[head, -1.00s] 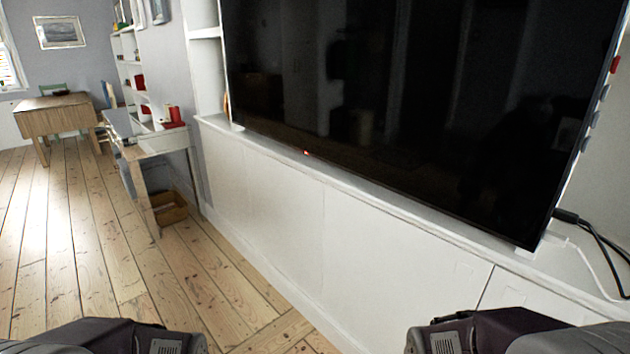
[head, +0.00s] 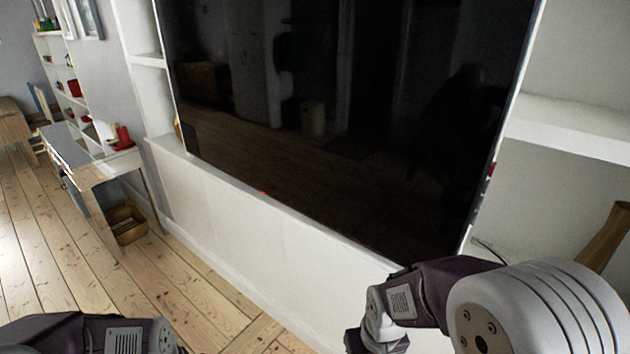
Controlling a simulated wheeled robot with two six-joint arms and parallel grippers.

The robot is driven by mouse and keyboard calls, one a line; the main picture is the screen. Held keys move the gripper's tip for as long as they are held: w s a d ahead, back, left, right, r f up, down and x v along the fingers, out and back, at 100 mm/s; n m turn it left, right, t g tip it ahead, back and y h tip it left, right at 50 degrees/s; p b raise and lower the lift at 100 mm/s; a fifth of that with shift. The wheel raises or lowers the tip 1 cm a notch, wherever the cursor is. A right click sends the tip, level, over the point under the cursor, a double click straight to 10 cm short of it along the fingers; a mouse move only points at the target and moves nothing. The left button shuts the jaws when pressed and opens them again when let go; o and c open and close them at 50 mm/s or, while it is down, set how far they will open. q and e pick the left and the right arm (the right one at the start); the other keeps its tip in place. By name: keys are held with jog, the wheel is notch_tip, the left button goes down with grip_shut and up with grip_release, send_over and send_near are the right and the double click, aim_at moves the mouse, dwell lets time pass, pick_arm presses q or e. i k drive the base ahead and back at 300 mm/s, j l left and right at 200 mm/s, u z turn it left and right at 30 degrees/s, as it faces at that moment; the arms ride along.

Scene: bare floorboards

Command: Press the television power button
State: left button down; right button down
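The television (head: 330,120) stands on a white cabinet, its screen dark with reflections of the room. A small red light (head: 262,193) shows on its lower edge. A small reddish spot (head: 491,169) shows on the television's right side edge, likely a button; it is too small to tell clearly. My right arm is bent in front of the television's lower right corner and hides part of it. Only arm links show; the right gripper is out of view. A link of my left arm is at the bottom left, and the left gripper is out of view.
The white cabinet (head: 230,222) runs under the television. White shelves (head: 575,120) stand to its right, with a brown wooden thing (head: 606,238) near my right arm. A desk (head: 90,172) and a wooden box (head: 126,226) are at the left. Floorboards (head: 170,290) at front left are clear.

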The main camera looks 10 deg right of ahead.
aim_at(493, 170)
jog(key=l+z, duration=0.15)
jog(key=z, duration=0.2)
jog(key=l+z, duration=0.2)
jog(key=z, duration=0.2)
jog(key=l+z, duration=0.15)
jog(key=z, duration=0.2)
